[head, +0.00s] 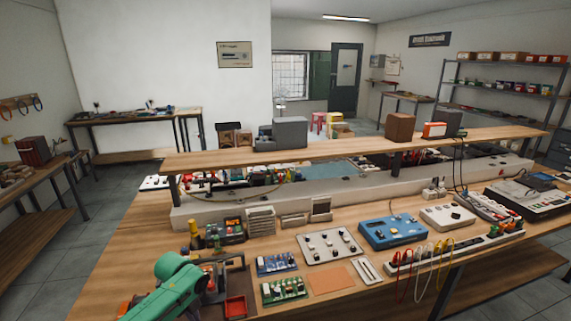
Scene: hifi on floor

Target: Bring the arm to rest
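A green jointed arm part (170,287) with orange at its lower end rises at the bottom left of the head view, in front of the near workbench. I cannot make out any gripper fingers on it. A dark frame stands just right of it, partly hidden behind it. My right arm and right gripper do not show. The near workbench (130,262) has a wooden top full of electronics.
Nearby on the bench are a red tray (235,307), green circuit boards (284,290), an orange-brown mat (331,279), a white knob panel (329,246), a blue instrument box (392,232) and hanging cables (403,262). A raised shelf (350,148) crosses behind. Floor (60,262) is clear at left.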

